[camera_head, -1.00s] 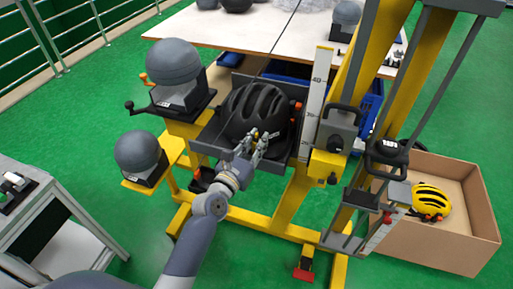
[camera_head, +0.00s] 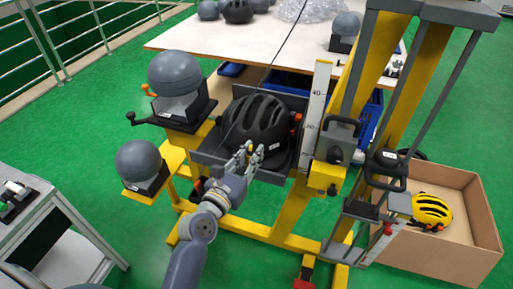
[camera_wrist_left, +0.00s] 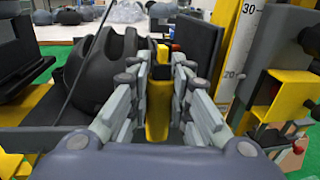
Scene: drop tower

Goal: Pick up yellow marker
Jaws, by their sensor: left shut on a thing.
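The yellow marker (camera_wrist_left: 158,108) stands roughly upright between the fingers of my left gripper (camera_wrist_left: 160,82) in the left wrist view. Its dark upper end shows above the yellow body. In the head view, the left gripper (camera_head: 246,156) is shut on it, in front of the black helmet (camera_head: 256,122) on the tower's grey tray. The fingers cover most of the marker there. I cannot tell whether its lower end touches anything. My right gripper is not in view.
The yellow tower frame and white height scale (camera_head: 315,108) stand close on the right. Grey headforms (camera_head: 174,72) sit on the left supports. A cardboard box (camera_head: 440,255) with a yellow helmet (camera_head: 431,211) is at right. A white table (camera_head: 215,30) stands behind.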

